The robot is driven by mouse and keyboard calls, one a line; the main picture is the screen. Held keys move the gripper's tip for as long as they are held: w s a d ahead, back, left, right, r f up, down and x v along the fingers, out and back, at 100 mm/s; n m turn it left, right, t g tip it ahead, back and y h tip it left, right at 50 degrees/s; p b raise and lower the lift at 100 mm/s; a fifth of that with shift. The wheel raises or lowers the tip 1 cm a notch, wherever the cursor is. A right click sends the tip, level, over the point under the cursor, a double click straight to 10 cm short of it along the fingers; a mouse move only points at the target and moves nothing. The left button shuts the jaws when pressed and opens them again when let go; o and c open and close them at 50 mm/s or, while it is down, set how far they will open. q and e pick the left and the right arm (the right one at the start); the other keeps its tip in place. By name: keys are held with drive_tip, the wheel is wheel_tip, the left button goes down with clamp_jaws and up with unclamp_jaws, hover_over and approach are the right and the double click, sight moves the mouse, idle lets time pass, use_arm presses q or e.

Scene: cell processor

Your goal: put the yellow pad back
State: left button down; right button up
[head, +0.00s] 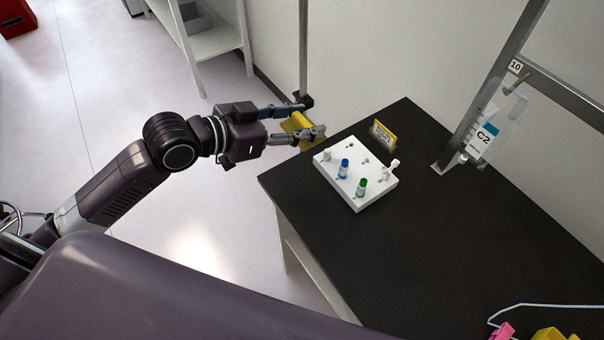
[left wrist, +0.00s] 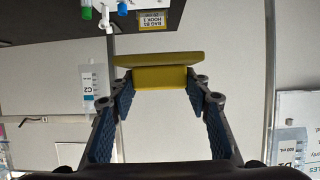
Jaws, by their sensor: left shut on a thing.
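The yellow pad (head: 297,124) is between the fingers of my left gripper (head: 306,120), just off the far left edge of the black table. In the left wrist view the yellow pad (left wrist: 160,78) spans the gap between the blue-lined fingertips, with a wider yellow slab along its far side. My left gripper (left wrist: 160,105) is shut on it. My right gripper shows in neither view.
A white rack (head: 355,173) with several vials stands on the black table (head: 400,250), beside a small yellow sign (head: 383,136). A bag marked C2 (head: 484,133) hangs by a metal post. Pink and yellow items lie at bottom right. Mid-table is clear.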

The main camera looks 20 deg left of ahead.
use_arm(q)
hover_over(302, 181)
wheel_tip(302, 181, down, 13)
drive_tip(key=shift+r+p, duration=0.15)
drive_tip(key=shift+p, duration=0.25)
drive_tip(key=shift+f, duration=0.6)
wheel_tip(302, 181, down, 4)
drive_tip(key=shift+f+b, duration=0.1)
drive_tip(key=shift+b, duration=0.25)
drive_tip(key=shift+a, duration=0.1)
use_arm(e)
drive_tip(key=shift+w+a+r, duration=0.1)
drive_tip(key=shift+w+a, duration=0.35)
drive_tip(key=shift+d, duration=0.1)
use_arm(q)
drive_tip(key=shift+f, duration=0.1)
drive_tip(key=c, duration=1.1)
unclamp_jaws()
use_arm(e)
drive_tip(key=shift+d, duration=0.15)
